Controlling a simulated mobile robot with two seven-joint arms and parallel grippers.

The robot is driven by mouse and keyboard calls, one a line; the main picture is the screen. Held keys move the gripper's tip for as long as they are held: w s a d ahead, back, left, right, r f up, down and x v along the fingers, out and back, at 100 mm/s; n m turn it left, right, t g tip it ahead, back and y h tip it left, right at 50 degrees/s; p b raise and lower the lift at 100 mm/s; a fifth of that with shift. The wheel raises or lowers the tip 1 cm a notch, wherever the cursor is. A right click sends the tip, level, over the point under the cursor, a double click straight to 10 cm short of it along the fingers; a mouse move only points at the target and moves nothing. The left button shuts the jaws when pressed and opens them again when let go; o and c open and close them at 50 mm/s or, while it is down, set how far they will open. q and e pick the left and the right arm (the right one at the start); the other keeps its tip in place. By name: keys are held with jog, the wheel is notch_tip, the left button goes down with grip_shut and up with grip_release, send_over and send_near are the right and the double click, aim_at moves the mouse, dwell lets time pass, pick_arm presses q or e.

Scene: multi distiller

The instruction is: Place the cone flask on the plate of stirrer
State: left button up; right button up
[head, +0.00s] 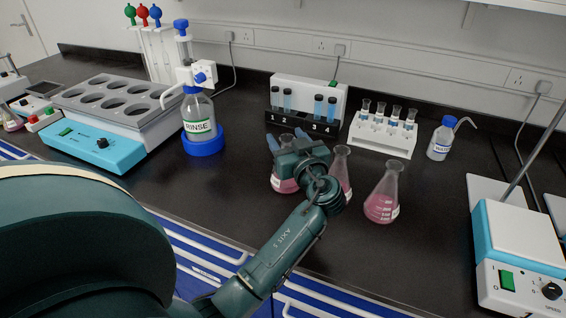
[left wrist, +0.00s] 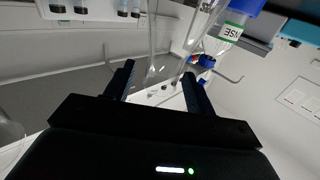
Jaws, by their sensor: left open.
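Three cone flasks with pink liquid stand on the black bench in the head view: a left one (head: 284,184) partly hidden by my left gripper, a middle one (head: 342,165) partly behind my wrist, and a right one (head: 383,197) in full view. My left gripper (head: 287,141) is open at the left flask's upper part. In the left wrist view, clear glass (left wrist: 167,42) shows between and beyond the open fingers (left wrist: 160,88); contact cannot be told. My right gripper is not in view.
A tube rack (head: 305,100) and a white vial rack (head: 382,135) stand behind the flasks. A rinse bottle (head: 199,120) and a block with wells (head: 115,100) are at left. A wash bottle (head: 441,138) stands back right. Bench between right flask and stirrer is clear.

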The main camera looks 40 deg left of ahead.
pick_arm(q)
jog(key=shift+w+a, duration=0.1)
jog(key=shift+a, duration=0.1)
jog(key=shift+d, duration=0.1)
jog(key=shift+c, duration=0.7)
grip_shut()
